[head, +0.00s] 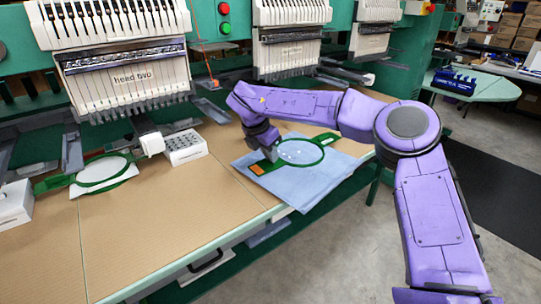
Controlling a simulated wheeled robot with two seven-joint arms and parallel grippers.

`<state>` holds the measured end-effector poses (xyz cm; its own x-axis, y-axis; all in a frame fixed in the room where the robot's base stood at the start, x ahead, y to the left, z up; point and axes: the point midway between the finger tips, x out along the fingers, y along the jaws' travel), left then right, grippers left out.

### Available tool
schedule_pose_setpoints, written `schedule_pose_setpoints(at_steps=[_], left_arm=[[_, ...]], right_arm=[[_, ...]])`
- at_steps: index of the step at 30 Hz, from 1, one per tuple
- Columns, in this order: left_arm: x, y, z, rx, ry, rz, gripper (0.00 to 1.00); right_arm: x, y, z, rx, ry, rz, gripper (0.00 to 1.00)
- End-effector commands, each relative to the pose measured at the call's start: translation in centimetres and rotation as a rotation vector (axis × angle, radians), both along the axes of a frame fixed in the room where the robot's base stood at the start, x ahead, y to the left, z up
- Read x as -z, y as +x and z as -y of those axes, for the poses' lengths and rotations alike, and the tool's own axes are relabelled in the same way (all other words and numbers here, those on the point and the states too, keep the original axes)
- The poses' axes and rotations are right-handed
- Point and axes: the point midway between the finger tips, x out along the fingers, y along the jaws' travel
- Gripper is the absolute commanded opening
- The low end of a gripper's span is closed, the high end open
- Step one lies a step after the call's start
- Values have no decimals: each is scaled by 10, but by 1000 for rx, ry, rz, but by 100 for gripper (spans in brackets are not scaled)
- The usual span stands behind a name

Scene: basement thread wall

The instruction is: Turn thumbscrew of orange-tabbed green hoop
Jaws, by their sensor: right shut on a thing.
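The orange-tabbed green hoop (323,148) lies on blue cloth on the tan table, with its orange tab (257,169) toward the left. My right gripper (271,156) points down at the hoop's left side, right by the orange tab. It is shut at the place of the thumbscrew, which the fingers hide. My left gripper is out of view.
A second green hoop (128,172) with white fabric lies at the left, under the machine head marked "head two" (130,76). A white box (185,147) stands between the hoops. The blue cloth (301,185) hangs over the table's front edge. The tan table (170,230) is clear in front.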

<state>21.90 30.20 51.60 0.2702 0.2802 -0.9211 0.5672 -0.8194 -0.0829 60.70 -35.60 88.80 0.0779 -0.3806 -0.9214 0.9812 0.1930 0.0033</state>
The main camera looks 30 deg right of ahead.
Motion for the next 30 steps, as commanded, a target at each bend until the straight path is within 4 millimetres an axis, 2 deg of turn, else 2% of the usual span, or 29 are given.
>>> schedule_pose_setpoints(at_steps=[9, 25, 26, 27, 28, 30], left_arm=[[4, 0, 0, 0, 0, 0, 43], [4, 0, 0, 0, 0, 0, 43], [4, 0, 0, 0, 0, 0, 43], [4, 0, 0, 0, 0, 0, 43], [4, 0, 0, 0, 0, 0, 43], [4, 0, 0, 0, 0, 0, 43]], right_arm=[[1, 1, 0, 112, 1, -2, 0], [1, 1, 0, 132, 1, -1, 0], [1, 1, 0, 132, 1, -1, 18], [1, 1, 0, 132, 1, -1, 31], [1, 1, 0, 132, 1, -1, 38], [1, 1, 0, 130, 1, -1, 38]])
